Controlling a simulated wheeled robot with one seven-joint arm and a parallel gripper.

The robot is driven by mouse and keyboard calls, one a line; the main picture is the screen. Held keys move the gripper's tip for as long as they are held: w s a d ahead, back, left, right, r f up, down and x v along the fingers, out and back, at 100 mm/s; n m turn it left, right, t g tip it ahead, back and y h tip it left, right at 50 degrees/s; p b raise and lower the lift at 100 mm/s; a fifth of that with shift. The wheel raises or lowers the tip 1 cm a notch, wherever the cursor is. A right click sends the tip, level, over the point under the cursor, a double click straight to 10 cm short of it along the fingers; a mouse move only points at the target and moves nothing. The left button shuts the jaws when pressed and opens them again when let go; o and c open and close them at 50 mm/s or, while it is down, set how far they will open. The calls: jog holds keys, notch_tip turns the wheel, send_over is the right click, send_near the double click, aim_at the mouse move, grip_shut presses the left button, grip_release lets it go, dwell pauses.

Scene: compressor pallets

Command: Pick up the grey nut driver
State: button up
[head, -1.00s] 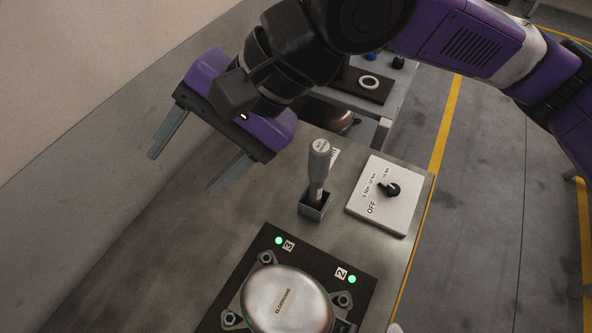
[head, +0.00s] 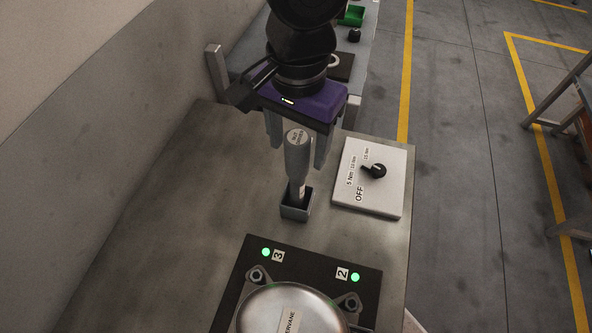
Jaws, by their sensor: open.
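The grey nut driver (head: 297,160) stands upright in a small dark square holder (head: 296,208) on the grey workbench, its labelled round cap facing up. My gripper (head: 298,150) is open and sits just behind the driver's upper handle. One finger shows to the left of the handle and the other to its right. The driver hides part of the space between the fingers, so I cannot tell whether they reach around the handle or touch it.
A white control box (head: 371,178) with a black knob marked OFF stands right of the holder. In front lies a dark plate (head: 237,290) with a silver compressor (head: 290,312) and green lights. The bench (head: 175,215) is clear to the left. Another table with a green bin (head: 352,15) stands behind.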

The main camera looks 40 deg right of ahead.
aim_at(297, 179)
jog(key=shift+s+a+f, duration=0.15)
jog(key=shift+f, duration=2.1)
grip_shut()
